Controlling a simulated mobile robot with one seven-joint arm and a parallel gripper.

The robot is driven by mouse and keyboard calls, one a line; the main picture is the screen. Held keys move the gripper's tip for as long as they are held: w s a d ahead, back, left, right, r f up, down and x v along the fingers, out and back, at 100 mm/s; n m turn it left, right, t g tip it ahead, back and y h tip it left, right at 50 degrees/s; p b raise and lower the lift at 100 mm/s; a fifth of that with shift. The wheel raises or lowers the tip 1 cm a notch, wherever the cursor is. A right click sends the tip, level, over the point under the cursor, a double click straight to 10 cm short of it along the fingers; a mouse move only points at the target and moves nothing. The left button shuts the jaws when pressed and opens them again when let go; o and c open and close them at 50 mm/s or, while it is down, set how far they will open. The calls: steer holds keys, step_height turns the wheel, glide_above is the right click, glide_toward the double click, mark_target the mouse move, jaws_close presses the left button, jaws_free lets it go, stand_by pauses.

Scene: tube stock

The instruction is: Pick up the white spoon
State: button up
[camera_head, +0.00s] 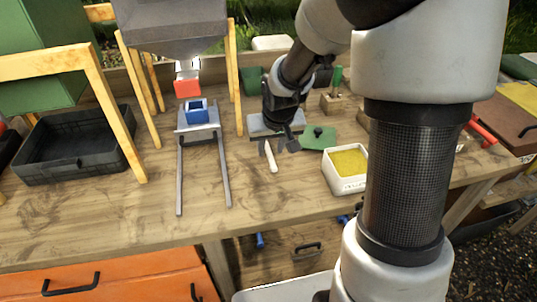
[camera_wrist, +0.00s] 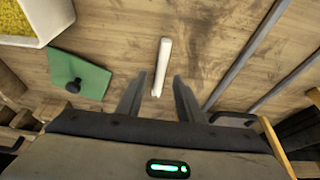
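The white spoon (camera_head: 271,158) lies on the wooden bench top, beside a green lidded piece; I see only a slim white handle-like shape. It also shows in the wrist view (camera_wrist: 162,62), its lower end between my two fingers and the rest reaching up beyond the fingertips. My gripper (camera_head: 278,146) is open and points down at the spoon. In the wrist view its fingers (camera_wrist: 160,79) stand to either side of the spoon with gaps, and nothing is held. How high the fingertips are above the bench I cannot tell.
A green plate with a dark knob (camera_wrist: 80,76) lies close by, and a white tub of yellow grains (camera_head: 346,184) stands at the front right. A metal two-rail stand (camera_head: 180,170) lies to the left, with a black crate (camera_head: 75,170) further left. Bare wood lies in front of the spoon.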

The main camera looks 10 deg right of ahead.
steer(key=x, duration=0.2)
steer(key=shift+w+f, duration=0.15)
steer(key=shift+f, duration=0.1)
jaws_close()
step_height(320, 180, up, 9)
steer(key=p, duration=0.2)
glide_above(274, 166)
steer(key=shift+f, duration=0.35)
steer(key=shift+s+f, duration=0.2)
steer(key=shift+f+b, duration=2.65)
steer(key=shift+f, duration=0.7)
steer(key=shift+f+b, duration=0.5)
steer(key=shift+f, duration=0.1)
